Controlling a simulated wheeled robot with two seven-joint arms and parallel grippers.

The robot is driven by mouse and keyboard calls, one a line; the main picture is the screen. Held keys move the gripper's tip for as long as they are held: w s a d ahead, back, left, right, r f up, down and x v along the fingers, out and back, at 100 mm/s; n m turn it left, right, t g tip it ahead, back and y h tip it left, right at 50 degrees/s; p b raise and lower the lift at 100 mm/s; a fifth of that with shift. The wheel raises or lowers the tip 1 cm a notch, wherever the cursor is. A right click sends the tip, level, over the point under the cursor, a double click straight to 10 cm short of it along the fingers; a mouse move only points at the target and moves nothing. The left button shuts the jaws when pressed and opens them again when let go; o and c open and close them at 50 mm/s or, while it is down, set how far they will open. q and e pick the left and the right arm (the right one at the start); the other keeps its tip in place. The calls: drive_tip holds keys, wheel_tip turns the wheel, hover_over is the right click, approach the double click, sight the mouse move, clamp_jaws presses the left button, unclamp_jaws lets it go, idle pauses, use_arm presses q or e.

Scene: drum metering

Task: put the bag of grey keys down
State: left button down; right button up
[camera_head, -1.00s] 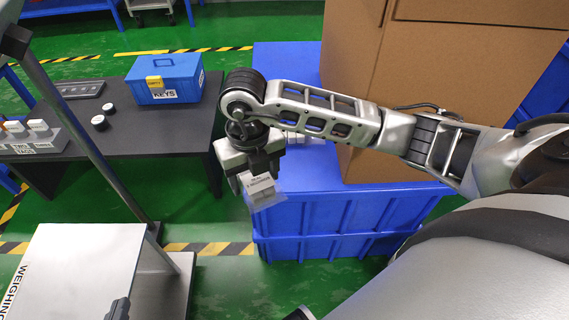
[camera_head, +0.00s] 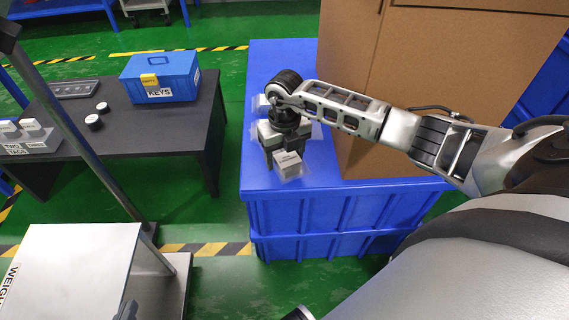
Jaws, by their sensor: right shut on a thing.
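The bag of grey keys (camera_head: 289,164) is a small clear bag with a pale labelled block inside. My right gripper (camera_head: 284,153) is shut on it over the front left part of the blue crate top (camera_head: 340,170). I cannot tell whether the bag touches the surface. Part of the bag is hidden by the gripper. A small dark piece of my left gripper (camera_head: 126,311) shows at the bottom edge; its jaws cannot be made out.
Another pale bag (camera_head: 262,104) lies on the crate top behind my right gripper. A large cardboard box (camera_head: 430,70) stands on the crate at the right. A dark table (camera_head: 150,130) with a blue keys box (camera_head: 160,77) is at the left. The weighing stand (camera_head: 75,265) is at front left.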

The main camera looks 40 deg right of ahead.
wheel_tip(320, 180, down, 3)
drive_tip(key=shift+r, duration=0.1)
use_arm(q)
drive_tip(key=shift+w+d+f, duration=0.15)
drive_tip(key=shift+w+f, duration=0.05)
drive_tip(key=shift+f, duration=0.5)
drive_tip(key=shift+b, duration=0.3)
use_arm(e)
drive_tip(key=o, duration=1.2)
drive_tip(key=shift+f, duration=0.2)
use_arm(q)
drive_tip(key=shift+f+g, duration=0.1)
drive_tip(key=shift+g, duration=0.2)
